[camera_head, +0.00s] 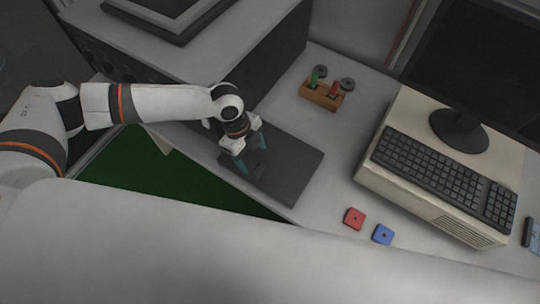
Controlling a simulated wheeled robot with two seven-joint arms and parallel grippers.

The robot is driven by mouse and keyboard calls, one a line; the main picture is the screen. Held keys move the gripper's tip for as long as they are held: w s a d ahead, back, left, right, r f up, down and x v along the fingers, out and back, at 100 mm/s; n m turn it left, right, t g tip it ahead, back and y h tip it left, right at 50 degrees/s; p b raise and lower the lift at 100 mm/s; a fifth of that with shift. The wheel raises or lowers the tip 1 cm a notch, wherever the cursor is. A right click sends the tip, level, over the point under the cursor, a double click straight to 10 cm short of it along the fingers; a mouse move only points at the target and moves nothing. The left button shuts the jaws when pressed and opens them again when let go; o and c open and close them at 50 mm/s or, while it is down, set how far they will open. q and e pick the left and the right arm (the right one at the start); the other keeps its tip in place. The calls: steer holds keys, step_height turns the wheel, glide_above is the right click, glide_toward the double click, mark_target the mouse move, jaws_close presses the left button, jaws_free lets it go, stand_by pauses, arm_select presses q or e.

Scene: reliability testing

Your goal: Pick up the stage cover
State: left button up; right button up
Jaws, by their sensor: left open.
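A dark grey flat square plate, which looks like the stage cover (290,168), lies on the light grey table near its front edge. My left gripper (254,158) is over the left part of this plate with its teal fingers apart and pointing down. Nothing shows between the fingers. I cannot tell whether the fingertips touch the plate. Part of the plate's left side is hidden by the gripper. My right gripper is not in view.
A large dark-sided cabinet (275,60) stands behind my left arm. A wooden block (322,95) with red and green pieces is at the back. A red square (355,218) and a blue square (383,235) lie at the front. A keyboard (445,175) rests on a beige computer case (405,190).

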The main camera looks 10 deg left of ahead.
mark_target(259, 169)
arm_select(q)
steer(key=p+x, duration=0.1)
steer(key=x, duration=0.3)
steer(key=shift+s+d+f+p, duration=0.25)
steer(key=shift+s+f+p, duration=0.05)
steer(key=shift+p, duration=0.05)
steer(key=shift+d+f, duration=0.1)
steer(key=shift+f, duration=0.45)
steer(key=c, duration=1.2)
